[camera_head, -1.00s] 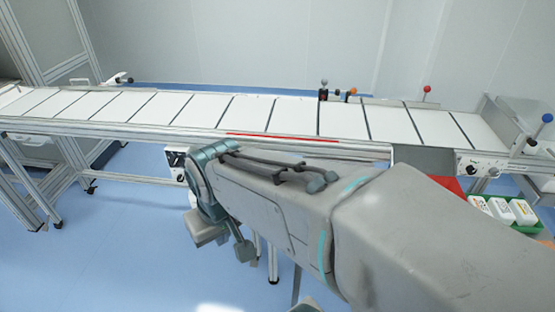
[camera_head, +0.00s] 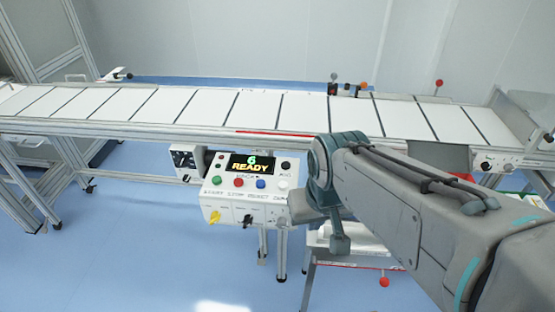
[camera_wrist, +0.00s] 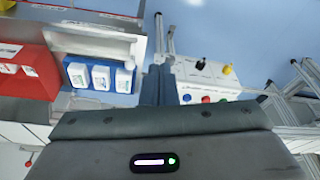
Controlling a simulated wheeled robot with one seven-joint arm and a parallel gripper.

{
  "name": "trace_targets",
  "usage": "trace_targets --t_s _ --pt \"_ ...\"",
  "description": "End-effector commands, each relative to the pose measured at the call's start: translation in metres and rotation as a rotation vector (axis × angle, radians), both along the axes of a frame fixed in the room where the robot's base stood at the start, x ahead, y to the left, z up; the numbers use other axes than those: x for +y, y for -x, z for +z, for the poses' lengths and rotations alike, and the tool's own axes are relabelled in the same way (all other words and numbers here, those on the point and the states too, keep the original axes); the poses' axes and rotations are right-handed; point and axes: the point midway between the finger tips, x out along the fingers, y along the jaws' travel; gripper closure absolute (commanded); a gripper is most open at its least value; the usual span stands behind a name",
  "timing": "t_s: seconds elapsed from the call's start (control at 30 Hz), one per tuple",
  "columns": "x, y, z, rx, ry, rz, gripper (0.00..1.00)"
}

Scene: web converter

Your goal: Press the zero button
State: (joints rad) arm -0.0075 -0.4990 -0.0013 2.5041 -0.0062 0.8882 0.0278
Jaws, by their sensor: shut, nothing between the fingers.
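The control box (camera_head: 245,190) hangs at the front of the conveyor in the head view, its display reading "6 READY". Its button row has a green button (camera_head: 217,181), a red button (camera_head: 238,182), a blue button (camera_head: 261,183) and a white button (camera_head: 283,184). The labels are too blurred to pick out the zero button surely. In the wrist view the box (camera_wrist: 207,72) appears turned around, right of my gripper (camera_wrist: 158,75). My gripper is shut and empty; it seems to cover the white button there. Contact cannot be told.
The conveyor (camera_head: 204,110) runs across behind the box. A yellow knob (camera_head: 215,217) and a black knob (camera_head: 248,221) sit low on the box. The wrist view shows a red bin (camera_wrist: 30,75) and a blue tray with white bottles (camera_wrist: 100,76) at left.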

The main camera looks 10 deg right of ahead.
Motion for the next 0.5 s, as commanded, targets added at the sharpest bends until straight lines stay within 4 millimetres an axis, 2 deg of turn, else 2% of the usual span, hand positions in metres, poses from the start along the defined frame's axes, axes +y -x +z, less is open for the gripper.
trace_targets --t_s 0.17,0.27,0.37,0.5 --pt "-0.005 -0.008 0.001 -0.014 0.022 0.008 1.00" --pt "-0.019 -0.030 0.004 -0.050 0.088 0.037 1.00" --pt "-0.038 -0.067 0.007 -0.116 0.191 0.106 1.00" --pt "-0.059 -0.132 0.009 -0.230 0.336 0.282 1.00"
